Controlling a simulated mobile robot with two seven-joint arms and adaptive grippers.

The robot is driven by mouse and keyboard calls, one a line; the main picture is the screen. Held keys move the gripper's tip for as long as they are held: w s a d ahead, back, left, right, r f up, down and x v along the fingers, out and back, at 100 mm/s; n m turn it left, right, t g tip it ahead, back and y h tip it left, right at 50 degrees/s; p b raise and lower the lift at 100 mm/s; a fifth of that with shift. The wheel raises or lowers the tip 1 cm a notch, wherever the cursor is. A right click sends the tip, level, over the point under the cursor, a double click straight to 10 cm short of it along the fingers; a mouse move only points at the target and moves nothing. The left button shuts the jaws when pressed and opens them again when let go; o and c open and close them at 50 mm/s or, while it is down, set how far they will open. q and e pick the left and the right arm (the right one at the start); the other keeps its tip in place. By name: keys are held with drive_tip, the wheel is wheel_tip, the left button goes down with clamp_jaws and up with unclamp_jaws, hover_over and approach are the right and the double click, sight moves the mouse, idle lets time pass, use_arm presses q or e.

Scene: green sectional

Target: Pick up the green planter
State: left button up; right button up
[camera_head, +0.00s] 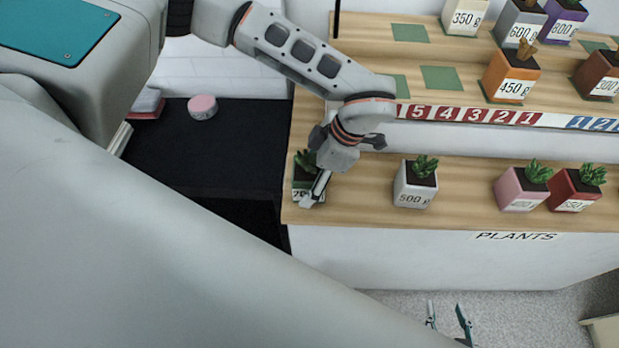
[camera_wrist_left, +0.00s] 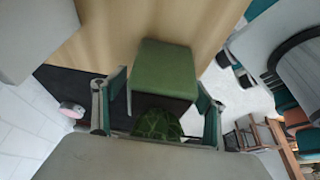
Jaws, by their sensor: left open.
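The green planter (camera_head: 300,183), with a small green plant and a partly hidden white label, stands at the left end of the lower wooden shelf. My left gripper (camera_head: 315,189) is over it and partly hides it. In the left wrist view the planter's green side (camera_wrist_left: 163,68) and its plant (camera_wrist_left: 158,125) show between the two spread fingers of the left gripper (camera_wrist_left: 156,108). The fingers are open, with a gap at each side of the planter. My right gripper (camera_head: 448,317) is low at the bottom of the head view, its fingertips apart and nothing visible between them.
A white planter (camera_head: 415,188) stands to the right on the same shelf, then pink (camera_head: 521,190) and red (camera_head: 573,192) ones. An orange planter (camera_head: 511,78) and others stand on the upper tiers. A dark surface with a pink round object (camera_head: 202,107) lies left of the shelf.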

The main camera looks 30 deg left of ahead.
use_arm(q)
drive_tip(key=c, duration=1.4)
drive_tip(key=shift+o, duration=0.2)
drive_tip(key=shift+r, duration=0.15)
